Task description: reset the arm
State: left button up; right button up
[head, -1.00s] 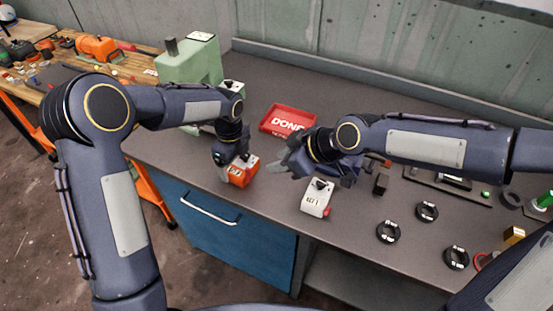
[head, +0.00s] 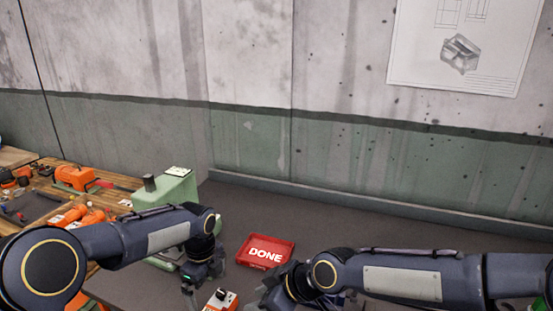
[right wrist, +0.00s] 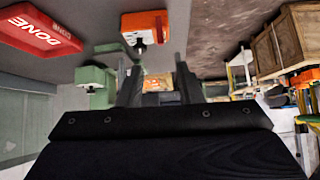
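My left gripper (head: 190,288) points down in the head view, just left of an orange and white box (head: 221,300) cut by the bottom edge. Its fingertips are too small and partly hidden to judge. My right gripper (head: 264,296) is right of that box, partly cut off. In the right wrist view its two fingers (right wrist: 157,88) stand apart, with nothing visibly held between them. That view also shows the orange and white box (right wrist: 145,26), apart from the fingers.
A red DONE tray (head: 265,251) lies on the dark bench, with bare bench behind it. A pale green machine (head: 172,192) stands at the left. A wooden table with orange tools (head: 75,178) is further left. A concrete wall bounds the back.

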pick_arm(q)
jog(key=s+a+r+n+t, duration=0.1)
jog(key=s+a+r+n, duration=0.2)
jog(key=s+r+n, duration=0.5)
pick_arm(e)
jog(key=s+d+r+m+t+h, duration=0.1)
jog(key=s+d+m+h, duration=0.2)
jog(key=d, duration=0.5)
jog(key=s+d+r+m+h, duration=0.1)
jog(key=s+d+m, duration=0.2)
jog(key=s+d, duration=0.35)
pick_arm(q)
jog(key=s+n+t+h, duration=0.3)
jog(key=s+n+t, duration=0.1)
jog(key=s+n, duration=1.2)
jog(key=s, duration=0.5)
jog(key=shift+a+t+h, duration=0.2)
jog(key=shift+t+h, duration=0.1)
jog(key=shift+h, duration=0.1)
pick_arm(e)
jog(key=s+d+f+m+t, duration=0.1)
jog(key=s+d+m, duration=0.8)
jog(key=s, duration=0.1)
jog(key=shift+s+d+h, duration=0.25)
jog(key=shift+s+h, duration=0.05)
jog(key=shift+s, duration=0.1)
